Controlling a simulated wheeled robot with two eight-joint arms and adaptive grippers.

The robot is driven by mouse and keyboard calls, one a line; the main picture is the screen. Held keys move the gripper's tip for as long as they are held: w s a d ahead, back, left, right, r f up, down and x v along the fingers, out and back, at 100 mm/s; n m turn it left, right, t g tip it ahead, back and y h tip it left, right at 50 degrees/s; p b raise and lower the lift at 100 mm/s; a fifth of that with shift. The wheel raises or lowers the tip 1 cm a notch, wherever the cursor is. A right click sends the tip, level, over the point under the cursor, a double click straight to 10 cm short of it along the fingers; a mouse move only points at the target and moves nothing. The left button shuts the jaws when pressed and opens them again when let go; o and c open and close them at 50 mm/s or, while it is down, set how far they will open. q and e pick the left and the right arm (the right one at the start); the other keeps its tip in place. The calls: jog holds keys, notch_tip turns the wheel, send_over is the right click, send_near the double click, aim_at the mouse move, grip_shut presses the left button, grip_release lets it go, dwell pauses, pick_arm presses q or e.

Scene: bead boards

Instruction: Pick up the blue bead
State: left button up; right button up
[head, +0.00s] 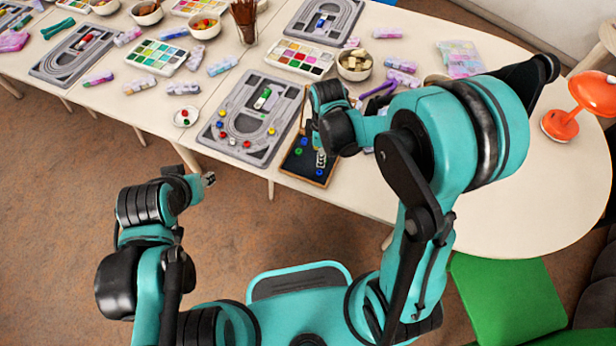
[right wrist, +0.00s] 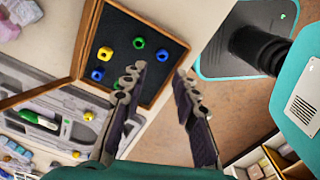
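In the head view a blue bead (head: 318,172) lies near the tray's front edge. My right gripper (right wrist: 157,76) is open and empty over the tray's edge, its fingers apart; in the head view it (head: 320,158) is partly hidden by my arm. My left gripper (head: 208,179) is off the table's front edge, too small to read.
A grey bead board (head: 240,140) with several coloured beads lies left of the tray. A small white dish (head: 186,117) with beads, paint sets (head: 300,57) and bowls (head: 354,65) stand around. An orange lamp (head: 580,105) is at the right.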

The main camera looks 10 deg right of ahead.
aim_at(320, 170)
jog(key=f, duration=0.2)
jog(key=f+b, duration=0.1)
jog(key=shift+a+f+n, duration=0.3)
jog(key=shift+f, duration=0.05)
notch_tip(320, 170, down, 5)
jog(key=b, duration=0.3)
jog(key=shift+d+f, duration=0.1)
jog(key=shift+c, duration=1)
jog(key=c, duration=0.3)
